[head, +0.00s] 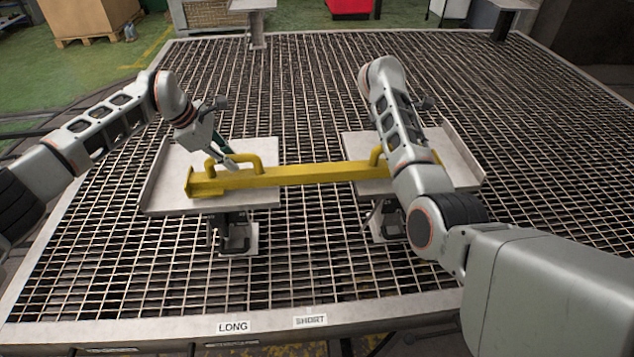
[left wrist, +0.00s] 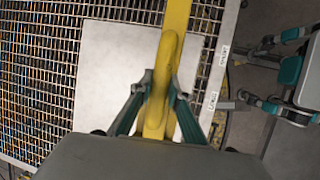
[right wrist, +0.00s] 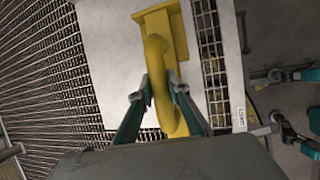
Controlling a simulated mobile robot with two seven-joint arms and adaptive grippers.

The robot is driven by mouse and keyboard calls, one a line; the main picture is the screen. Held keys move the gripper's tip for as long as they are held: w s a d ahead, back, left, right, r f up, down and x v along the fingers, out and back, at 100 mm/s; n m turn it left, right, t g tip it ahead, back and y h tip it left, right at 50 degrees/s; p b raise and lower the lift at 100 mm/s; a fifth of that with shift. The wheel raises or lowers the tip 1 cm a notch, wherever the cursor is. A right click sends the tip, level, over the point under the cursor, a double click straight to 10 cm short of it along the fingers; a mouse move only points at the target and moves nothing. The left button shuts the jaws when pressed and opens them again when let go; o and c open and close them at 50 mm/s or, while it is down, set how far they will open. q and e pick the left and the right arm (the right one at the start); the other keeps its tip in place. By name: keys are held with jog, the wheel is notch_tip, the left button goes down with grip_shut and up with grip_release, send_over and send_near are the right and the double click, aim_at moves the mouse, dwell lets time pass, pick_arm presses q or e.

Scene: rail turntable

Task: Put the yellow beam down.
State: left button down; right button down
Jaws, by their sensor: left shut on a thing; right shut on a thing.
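The yellow beam (head: 310,174) lies crosswise over two grey plates, the left plate (head: 165,195) and the right plate (head: 455,160). A yellow loop handle stands near each of its ends. My left gripper (head: 230,162) is shut on the left handle (left wrist: 167,60), with a finger on either side in the left wrist view. My right gripper (right wrist: 160,80) is shut on the right handle (right wrist: 155,60). In the head view my right forearm hides that grip and part of the beam's right end. I cannot tell whether the beam touches the plates.
The plates stand on supports above a metal grating deck (head: 300,250). Labels reading LONG (head: 233,327) and SHORT (head: 310,321) sit on its front rim. Another small plate (head: 252,5) stands at the back. A cardboard box (head: 92,20) is on the floor at far left.

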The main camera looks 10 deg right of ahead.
pick_arm(q)
jog(key=shift+w+f, duration=0.1)
jog(key=shift+f, duration=0.35)
pick_arm(e)
jog(key=shift+f, duration=0.5)
pick_arm(q)
jog(key=c, duration=2.2)
grip_release()
jog(key=shift+f, duration=0.25)
jog(key=shift+c, duration=0.2)
pick_arm(e)
jog(key=c, duration=2.2)
grip_release()
jog(key=shift+f, duration=0.25)
jog(key=shift+c, duration=0.2)
pick_arm(q)
jog(key=o, duration=0.3)
jog(key=shift+s+r, duration=0.1)
jog(key=shift+s, duration=0.1)
pick_arm(e)
jog(key=o, duration=0.3)
jog(key=shift+s+r, duration=0.1)
